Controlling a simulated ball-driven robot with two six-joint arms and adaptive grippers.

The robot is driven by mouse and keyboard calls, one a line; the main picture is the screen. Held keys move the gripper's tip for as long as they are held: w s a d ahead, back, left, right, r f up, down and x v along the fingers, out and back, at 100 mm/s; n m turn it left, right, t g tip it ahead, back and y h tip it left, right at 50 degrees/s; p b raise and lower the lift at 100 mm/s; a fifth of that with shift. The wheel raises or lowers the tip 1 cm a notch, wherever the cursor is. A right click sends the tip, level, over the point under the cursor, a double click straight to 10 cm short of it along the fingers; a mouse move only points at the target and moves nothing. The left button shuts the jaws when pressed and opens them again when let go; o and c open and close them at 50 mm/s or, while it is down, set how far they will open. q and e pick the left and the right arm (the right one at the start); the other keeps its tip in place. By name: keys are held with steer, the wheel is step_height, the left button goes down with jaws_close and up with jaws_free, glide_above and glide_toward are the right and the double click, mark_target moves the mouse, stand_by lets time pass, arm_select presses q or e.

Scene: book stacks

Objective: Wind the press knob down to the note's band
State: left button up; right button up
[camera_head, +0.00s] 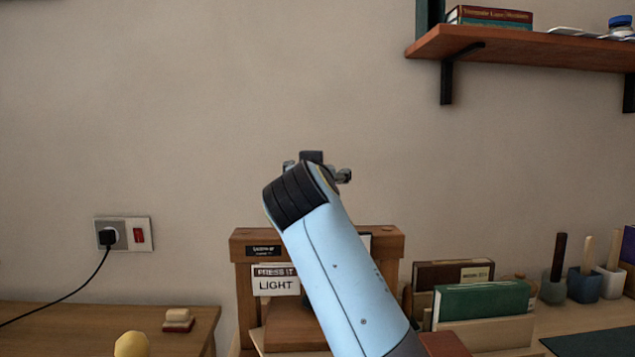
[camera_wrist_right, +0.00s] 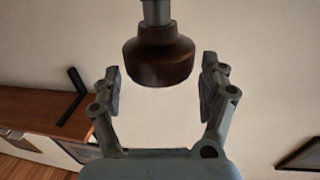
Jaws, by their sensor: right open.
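The wooden book press (camera_head: 248,243) stands on the table at centre, largely hidden behind my right arm. A white note (camera_head: 275,287) on its left side reads "PRESS IT" on a dark band and "LIGHT" below. My right gripper (camera_head: 318,168) is above the press beam. In the right wrist view the dark brown press knob (camera_wrist_right: 158,55) sits on a grey metal shaft (camera_wrist_right: 157,12). The right gripper is open there, one finger on each side of the knob, with visible gaps. The knob is not clearly visible in the head view. My left gripper is not in view.
Green and brown books (camera_head: 484,300) stand right of the press, beside several small holders (camera_head: 584,285) with upright handles. A wall shelf (camera_head: 530,48) is at upper right. A side table (camera_head: 90,320) with a brush-like block (camera_head: 178,320) is at left.

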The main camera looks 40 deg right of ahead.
step_height(320, 180, up, 9)
steer(key=shift+f, duration=0.2)
stand_by(1.2)
